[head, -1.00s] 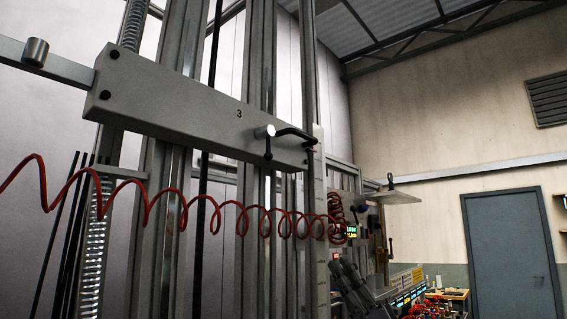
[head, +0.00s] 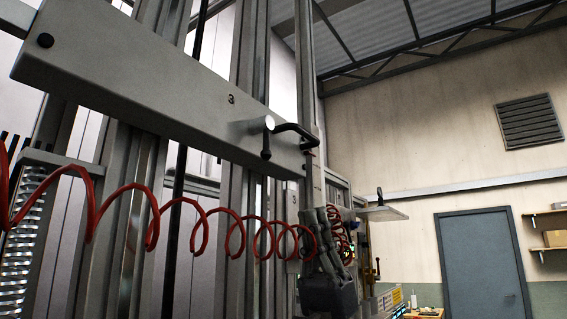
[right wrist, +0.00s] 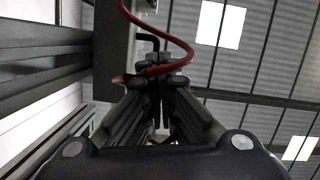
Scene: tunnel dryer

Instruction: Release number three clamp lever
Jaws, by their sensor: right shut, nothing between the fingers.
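The number three bar (head: 150,80) is a grey beam marked "3", running across the upright rails. Its black clamp lever (head: 294,128) sits near the bar's right end, beside a silver round pin (head: 269,122) with a short black stem hanging down. My right gripper (head: 318,213) points up below the lever, apart from it, with its fingers shut and empty. In the right wrist view the closed fingertips (right wrist: 158,75) are below a bent black rod (right wrist: 149,41), seemingly the lever. My left gripper is out of view.
A coiled red hose (head: 152,230) hangs across below the bar and passes by my right gripper; it also loops across its fingertips in the right wrist view (right wrist: 176,40). Upright metal rails (head: 255,70) stand behind. A blue-grey door (head: 484,265) is at the right.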

